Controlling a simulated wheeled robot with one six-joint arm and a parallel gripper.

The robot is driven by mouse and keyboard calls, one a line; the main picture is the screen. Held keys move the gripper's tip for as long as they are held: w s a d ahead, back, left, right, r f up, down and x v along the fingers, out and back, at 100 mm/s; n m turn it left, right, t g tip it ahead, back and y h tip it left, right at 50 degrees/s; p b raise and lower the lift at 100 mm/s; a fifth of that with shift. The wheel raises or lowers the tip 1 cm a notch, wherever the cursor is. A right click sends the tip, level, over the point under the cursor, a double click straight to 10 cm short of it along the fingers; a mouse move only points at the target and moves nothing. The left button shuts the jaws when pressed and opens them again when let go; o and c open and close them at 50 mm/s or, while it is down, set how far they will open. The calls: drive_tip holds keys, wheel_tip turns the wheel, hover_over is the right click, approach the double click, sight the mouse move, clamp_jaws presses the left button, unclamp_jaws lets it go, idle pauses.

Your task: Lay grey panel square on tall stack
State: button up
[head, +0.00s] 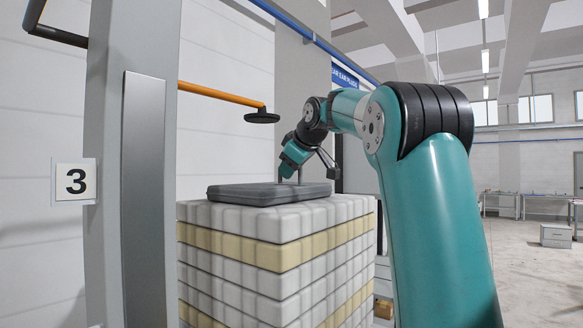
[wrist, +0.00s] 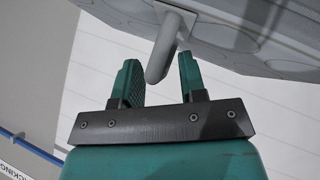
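The grey panel (head: 262,194) is a dark, flat slab that lies level on top of the tall stack (head: 275,255) of white and cream quilted layers. In the wrist view, the fingers (wrist: 160,72) stand apart on either side of a pale grey handle (wrist: 158,55) on the panel (wrist: 245,35). Gaps show beside the handle.
An orange bar with a black disc (head: 262,117) reaches out above the stack's back. A white wall is behind; open floor lies to the right.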

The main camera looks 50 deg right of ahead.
drive_tip(key=v, duration=1.2)
drive_tip(key=shift+a, duration=0.1)
idle(0.4)
